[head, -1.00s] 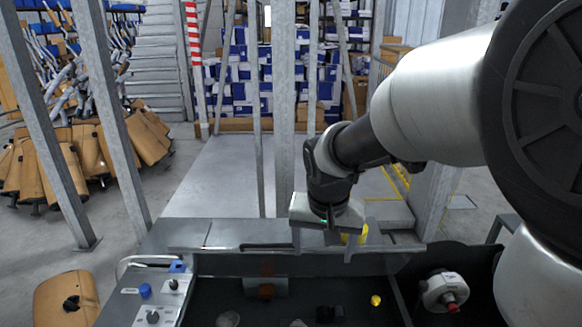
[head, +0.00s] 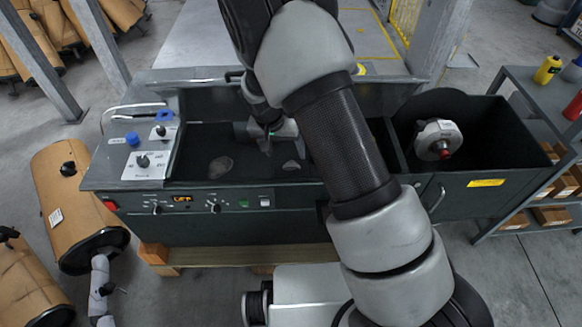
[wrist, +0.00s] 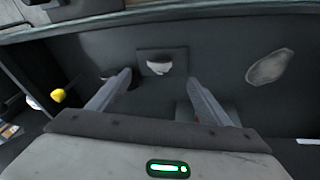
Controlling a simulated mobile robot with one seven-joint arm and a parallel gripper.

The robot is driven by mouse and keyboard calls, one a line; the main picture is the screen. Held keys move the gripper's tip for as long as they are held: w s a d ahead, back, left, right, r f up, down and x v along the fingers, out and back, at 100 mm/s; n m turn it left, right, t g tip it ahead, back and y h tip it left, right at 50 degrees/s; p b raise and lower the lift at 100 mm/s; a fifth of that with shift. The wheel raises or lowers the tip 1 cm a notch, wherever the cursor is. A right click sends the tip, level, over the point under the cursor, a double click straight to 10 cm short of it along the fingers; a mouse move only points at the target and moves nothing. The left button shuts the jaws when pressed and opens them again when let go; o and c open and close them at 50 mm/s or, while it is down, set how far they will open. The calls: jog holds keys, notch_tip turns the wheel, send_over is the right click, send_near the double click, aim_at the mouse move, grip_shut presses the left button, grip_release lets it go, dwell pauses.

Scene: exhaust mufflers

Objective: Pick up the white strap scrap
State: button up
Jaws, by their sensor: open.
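A small white piece, seemingly the white strap scrap (head: 293,165), lies in the dark trough of the machine. In the wrist view the white scrap (wrist: 163,69) shows just beyond the fingertips, roughly between their lines, against a dark square patch. My gripper (head: 275,130) hangs over the trough, behind the scrap, partly hidden by my arm. In the wrist view my gripper (wrist: 157,78) has its two fingers spread with nothing held between them. I cannot tell its exact height above the trough floor.
A yellow piece (wrist: 58,95) shows left in the wrist view. The trough's front wall (head: 230,230) carries controls. A bin (head: 478,150) with a round part (head: 438,138) stands right. My arm hides the trough's right part.

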aim_at(290, 163)
jog(key=x, duration=0.3)
jog(key=shift+w+f, duration=0.1)
jog(key=shift+f, duration=0.2)
jog(key=shift+w+b+x, duration=0.2)
jog(key=shift+b+x, duration=0.3)
jog(key=shift+x, duration=0.9)
jog(key=shift+w+b+x, duration=0.15)
jog(key=shift+b+x, duration=0.35)
jog(key=shift+x, duration=0.85)
jog(key=shift+r, duration=0.15)
jog(key=shift+c, duration=0.2)
jog(key=c, duration=1.1)
jog(key=shift+o, duration=0.2)
